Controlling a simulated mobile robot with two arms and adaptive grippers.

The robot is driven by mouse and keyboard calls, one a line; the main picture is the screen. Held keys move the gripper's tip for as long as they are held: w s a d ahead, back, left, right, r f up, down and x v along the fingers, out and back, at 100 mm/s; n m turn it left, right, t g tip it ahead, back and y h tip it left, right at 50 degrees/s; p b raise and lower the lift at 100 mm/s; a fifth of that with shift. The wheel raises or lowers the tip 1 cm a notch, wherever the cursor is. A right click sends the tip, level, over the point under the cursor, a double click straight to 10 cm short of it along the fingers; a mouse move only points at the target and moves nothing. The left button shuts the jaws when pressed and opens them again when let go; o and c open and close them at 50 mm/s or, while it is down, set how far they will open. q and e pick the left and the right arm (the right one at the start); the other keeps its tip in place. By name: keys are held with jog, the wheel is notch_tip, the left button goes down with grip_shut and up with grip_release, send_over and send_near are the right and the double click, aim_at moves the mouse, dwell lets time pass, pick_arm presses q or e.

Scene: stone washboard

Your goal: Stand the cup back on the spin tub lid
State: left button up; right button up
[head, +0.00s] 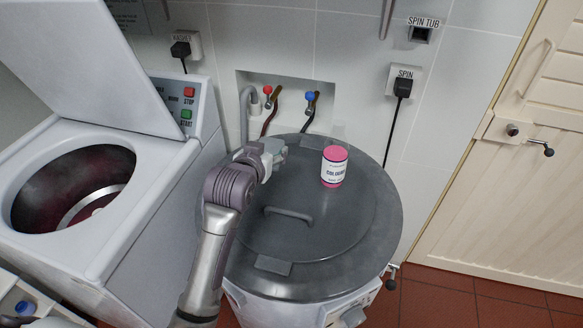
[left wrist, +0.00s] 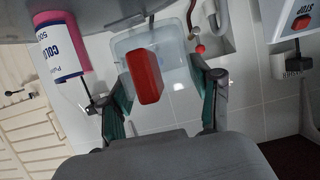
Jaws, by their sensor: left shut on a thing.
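My left gripper (head: 270,155) is over the back left part of the grey spin tub lid (head: 330,235). It is shut on a pale see-through cup (head: 277,146), mostly hidden by the gripper in the head view. In the left wrist view the cup (left wrist: 178,60) sits between the two fingers of my left gripper (left wrist: 162,98). A red block-like shape (left wrist: 146,76) shows in or through it; I cannot tell which. Whether the cup touches the lid is not clear. My right gripper is not in view.
The lid has a raised handle (head: 289,213). A washer with an open lid (head: 75,60) stands left. Taps (head: 268,91) and hoses are behind. The lid's front right is clear.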

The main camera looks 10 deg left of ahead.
pick_arm(q)
jog(key=w, duration=0.8)
notch_tip(320, 180, down, 9)
jog(key=shift+w+f+p, duration=0.1)
jog(key=shift+p, duration=0.45)
jog(key=o, duration=1.1)
jog(key=shift+o, duration=0.2)
jog(key=b+v, duration=0.1)
jog(key=v, duration=1.1)
